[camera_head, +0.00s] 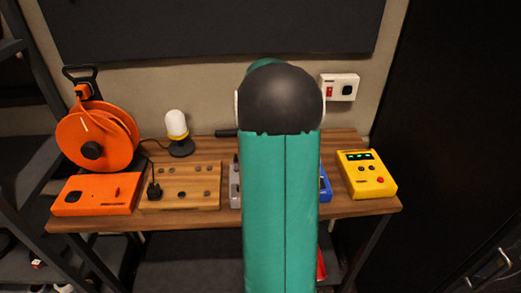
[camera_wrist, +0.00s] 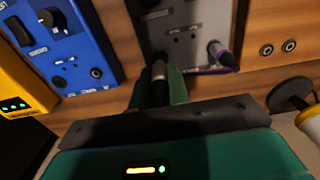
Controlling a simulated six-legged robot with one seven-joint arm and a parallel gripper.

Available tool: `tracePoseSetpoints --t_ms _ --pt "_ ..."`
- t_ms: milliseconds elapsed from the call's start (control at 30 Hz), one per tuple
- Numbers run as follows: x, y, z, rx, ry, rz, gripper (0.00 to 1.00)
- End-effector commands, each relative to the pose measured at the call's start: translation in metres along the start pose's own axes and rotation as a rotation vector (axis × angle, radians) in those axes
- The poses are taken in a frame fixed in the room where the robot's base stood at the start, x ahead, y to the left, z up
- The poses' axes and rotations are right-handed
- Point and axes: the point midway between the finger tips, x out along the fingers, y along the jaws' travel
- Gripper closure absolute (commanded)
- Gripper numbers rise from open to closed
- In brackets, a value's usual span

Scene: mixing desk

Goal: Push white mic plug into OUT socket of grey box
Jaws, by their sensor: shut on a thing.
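The grey box (camera_wrist: 205,16) fills the upper middle of the wrist view. In the head view only a sliver of the grey box (camera_head: 234,188) shows left of my arm. The socket labels are too small to read.
The blue box (camera_wrist: 62,45) and yellow box (camera_head: 367,174) stand on one side of the grey box. My arm hides the desk's middle.

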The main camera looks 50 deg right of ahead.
Motion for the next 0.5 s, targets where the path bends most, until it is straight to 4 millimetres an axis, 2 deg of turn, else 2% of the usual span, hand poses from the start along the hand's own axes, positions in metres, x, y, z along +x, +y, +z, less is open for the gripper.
tracePoseSetpoints --t_ms 233,500 --pt "0.001 0.0 0.0 0.0 0.0 0.0 1.0" --pt "0.012 0.0 0.0 -0.001 0.001 0.0 1.0"
